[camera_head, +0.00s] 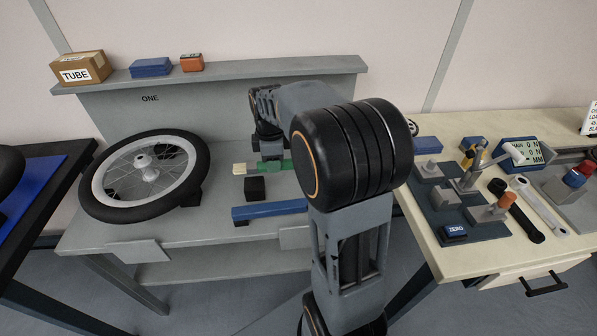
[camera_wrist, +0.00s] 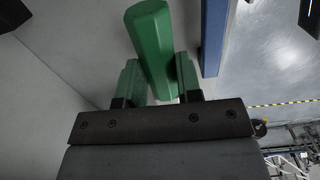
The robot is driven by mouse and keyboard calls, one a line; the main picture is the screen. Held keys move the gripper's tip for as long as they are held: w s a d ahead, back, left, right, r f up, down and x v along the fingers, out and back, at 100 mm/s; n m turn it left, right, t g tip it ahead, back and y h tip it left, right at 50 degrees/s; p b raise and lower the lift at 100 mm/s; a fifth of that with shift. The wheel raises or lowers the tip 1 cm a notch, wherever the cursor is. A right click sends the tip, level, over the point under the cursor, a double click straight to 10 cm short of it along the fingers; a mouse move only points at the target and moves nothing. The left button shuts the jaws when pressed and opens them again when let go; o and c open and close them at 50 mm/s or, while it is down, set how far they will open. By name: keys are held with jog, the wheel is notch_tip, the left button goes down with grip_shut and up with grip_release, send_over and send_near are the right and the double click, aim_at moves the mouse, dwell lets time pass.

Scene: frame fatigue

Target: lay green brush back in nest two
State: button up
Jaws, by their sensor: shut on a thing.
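The green brush (camera_head: 286,165) has pale bristles at its left end and lies level above the grey bench in the head view. My gripper (camera_head: 271,162) is shut on its green handle. In the wrist view the handle (camera_wrist: 150,38) runs between the two green-padded fingers of my gripper (camera_wrist: 158,80). A label "ONE" (camera_head: 150,98) is on the bench's back panel. No label for nest two shows; my arm covers the right part of the panel. I cannot tell whether the brush touches anything beneath it.
A black block (camera_head: 255,189) and a blue bar (camera_head: 269,210) sit on the bench (camera_head: 200,253) just in front of the brush. A spoked wheel (camera_head: 145,176) fills the bench's left. A shelf (camera_head: 225,74) with boxes runs behind. A cream table (camera_head: 465,130) with tools stands right.

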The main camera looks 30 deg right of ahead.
jog(key=w+d+f, duration=0.1)
jog(key=d+f, duration=0.2)
jog(key=d, duration=0.1)
jog(key=w+d+f, duration=0.1)
jog(key=d+f, duration=0.2)
jog(key=d, duration=0.1)
jog(key=w+d+f, duration=0.2)
jog(key=d, duration=0.2)
jog(key=shift+f+b, duration=0.4)
jog(key=shift+d+f, duration=0.25)
jog(key=shift+f, duration=1.55)
jog(key=o, duration=1.1)
jog(key=shift+c, duration=0.2)
